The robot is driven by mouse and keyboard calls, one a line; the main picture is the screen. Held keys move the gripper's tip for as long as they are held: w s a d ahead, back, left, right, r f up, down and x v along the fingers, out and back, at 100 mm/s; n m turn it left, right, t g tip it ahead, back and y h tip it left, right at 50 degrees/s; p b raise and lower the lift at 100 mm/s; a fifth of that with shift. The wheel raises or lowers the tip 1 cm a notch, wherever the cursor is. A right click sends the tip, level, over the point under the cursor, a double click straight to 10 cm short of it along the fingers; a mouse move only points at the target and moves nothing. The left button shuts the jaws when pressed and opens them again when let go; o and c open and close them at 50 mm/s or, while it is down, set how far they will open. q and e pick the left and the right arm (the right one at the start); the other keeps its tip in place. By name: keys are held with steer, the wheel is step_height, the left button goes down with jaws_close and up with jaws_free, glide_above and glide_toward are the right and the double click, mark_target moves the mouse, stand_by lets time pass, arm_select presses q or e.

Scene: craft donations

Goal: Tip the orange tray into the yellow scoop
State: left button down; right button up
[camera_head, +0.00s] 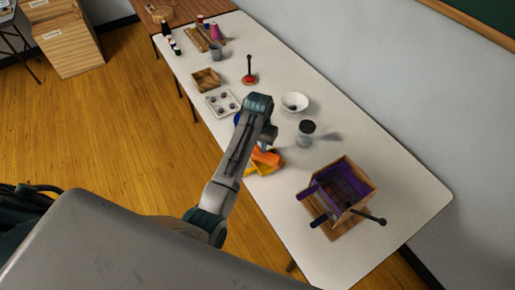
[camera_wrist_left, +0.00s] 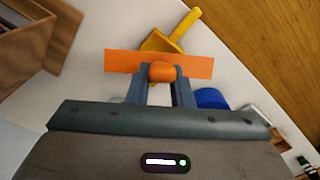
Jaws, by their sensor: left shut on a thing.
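In the left wrist view the fingers (camera_wrist_left: 161,76) grip a rounded orange knob on the long side of the tray (camera_wrist_left: 122,62). The yellow scoop (camera_head: 262,170) lies right by the tray, partly hidden under it. In the left wrist view the scoop (camera_wrist_left: 160,42) shows just beyond the tray's wall, its handle pointing to the upper right. The inside of the tray is hidden, so its contents and exact tilt cannot be told. My right gripper is out of view.
A grey jar (camera_head: 306,128) and a white bowl (camera_head: 295,101) stand beyond the scoop. A wooden box (camera_head: 366,178) with a purple screen is to the right. A blue object (camera_wrist_left: 210,98) is near the gripper. A white muffin tray (camera_head: 229,108) and wooden tray (camera_head: 205,82) lie further left.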

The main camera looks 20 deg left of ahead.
arm_select(q)
steer(key=w+g+b, duration=0.6)
steer(key=w+b, duration=0.5)
steer(key=b, duration=0.3)
steer(key=shift+w+d+g, duration=0.3)
steer(key=shift+d, duration=0.1)
stand_by(1.9)
steer(key=shift+r, duration=0.15)
stand_by(1.3)
